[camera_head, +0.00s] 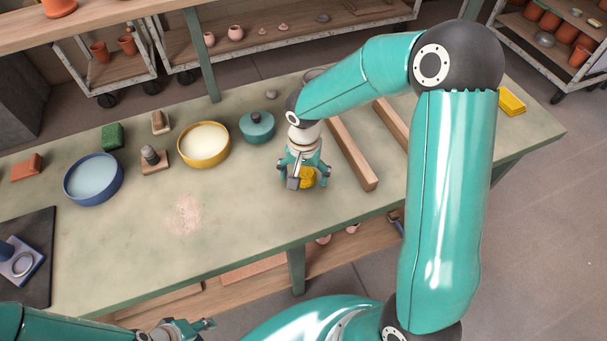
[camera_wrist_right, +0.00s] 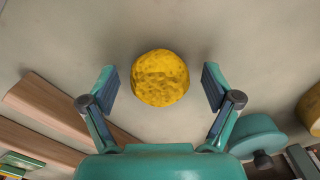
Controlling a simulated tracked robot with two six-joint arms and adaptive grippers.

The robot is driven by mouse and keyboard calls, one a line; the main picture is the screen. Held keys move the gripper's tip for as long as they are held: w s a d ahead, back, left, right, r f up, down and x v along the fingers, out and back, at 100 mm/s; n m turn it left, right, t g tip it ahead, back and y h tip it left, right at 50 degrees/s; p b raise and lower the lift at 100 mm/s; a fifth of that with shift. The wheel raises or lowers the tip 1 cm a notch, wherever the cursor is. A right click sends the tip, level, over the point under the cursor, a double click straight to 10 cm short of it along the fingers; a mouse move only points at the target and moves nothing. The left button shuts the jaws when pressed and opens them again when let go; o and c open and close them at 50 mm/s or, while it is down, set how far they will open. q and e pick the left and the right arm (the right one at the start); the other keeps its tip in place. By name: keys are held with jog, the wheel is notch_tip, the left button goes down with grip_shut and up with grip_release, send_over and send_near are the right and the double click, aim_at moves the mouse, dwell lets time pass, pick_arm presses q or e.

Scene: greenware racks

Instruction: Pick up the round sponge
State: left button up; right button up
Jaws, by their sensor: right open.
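The round sponge (camera_wrist_right: 160,78) is yellow and pitted. In the right wrist view it lies on the table between the two open fingers of my right gripper (camera_wrist_right: 160,88), with a gap on each side. In the head view the sponge (camera_head: 308,177) shows partly behind the fingers of my right gripper (camera_head: 305,178), which points down at the table. My left gripper (camera_head: 190,328) is at the bottom left of the head view, off the table's front edge; its jaw opening is too small to make out.
A teal lidded pot (camera_head: 257,127) and a yellow bowl of pale liquid (camera_head: 204,146) stand left of my right gripper. Two wooden bars (camera_head: 352,154) lie to its right. A blue bowl (camera_head: 93,180) and a green block (camera_head: 112,136) are further left. The table's front middle is clear.

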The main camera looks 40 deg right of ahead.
aim_at(304, 174)
jog(key=c, duration=1)
notch_tip(304, 174, up, 20)
jog(key=shift+r+b, duration=0.1)
jog(key=shift+b, duration=0.3)
